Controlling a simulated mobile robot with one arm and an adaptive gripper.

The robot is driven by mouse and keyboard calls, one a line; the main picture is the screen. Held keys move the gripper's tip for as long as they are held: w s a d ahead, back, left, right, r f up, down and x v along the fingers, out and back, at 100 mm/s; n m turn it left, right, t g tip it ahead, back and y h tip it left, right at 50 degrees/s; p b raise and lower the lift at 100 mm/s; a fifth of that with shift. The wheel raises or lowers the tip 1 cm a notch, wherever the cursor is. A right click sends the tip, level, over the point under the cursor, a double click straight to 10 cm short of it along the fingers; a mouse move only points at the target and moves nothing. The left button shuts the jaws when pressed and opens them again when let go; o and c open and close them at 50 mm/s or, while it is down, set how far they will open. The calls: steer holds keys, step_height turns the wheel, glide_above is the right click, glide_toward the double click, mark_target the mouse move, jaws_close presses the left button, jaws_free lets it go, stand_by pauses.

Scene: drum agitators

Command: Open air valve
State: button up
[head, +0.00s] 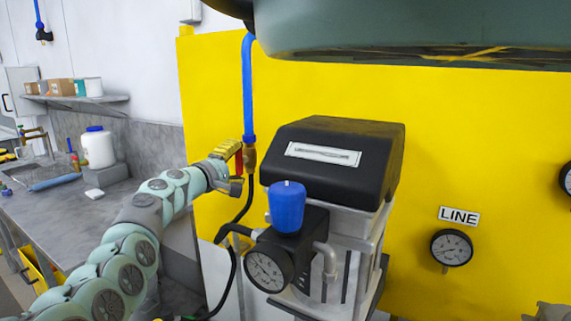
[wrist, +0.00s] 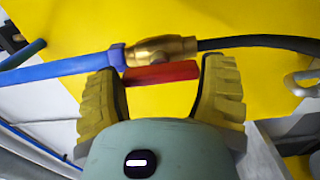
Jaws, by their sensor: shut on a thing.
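The air valve is a brass body (head: 250,158) between a blue hose above and a black hose below, in front of the yellow panel. Its red handle (head: 239,161) stands roughly in line with the hoses. In the wrist view the brass body (wrist: 168,48) lies just beyond the red handle (wrist: 160,73), which runs nearly parallel to the hoses. My gripper (head: 235,167) is at the valve, shut on the red handle. Its two yellow ridged fingers sit at the handle's two ends in the wrist view (wrist: 163,78).
A black-topped machine (head: 340,150) with a blue knob (head: 287,206) and a gauge (head: 268,268) stands close right of the valve. A dark green drum (head: 420,30) hangs overhead. A grey counter (head: 60,215) with a white jar (head: 97,148) is at left.

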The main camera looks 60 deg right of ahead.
stand_by(0.5)
steer(key=o, duration=1.1)
steer(key=shift+a, duration=0.1)
steer(key=a, duration=0.2)
steer(key=shift+a, duration=0.3)
steer(key=shift+s+a, duration=0.15)
steer(key=shift+a, duration=0.15)
glide_toward(236, 163)
steer(key=shift+a+f, duration=0.1)
steer(key=shift+a, duration=0.85)
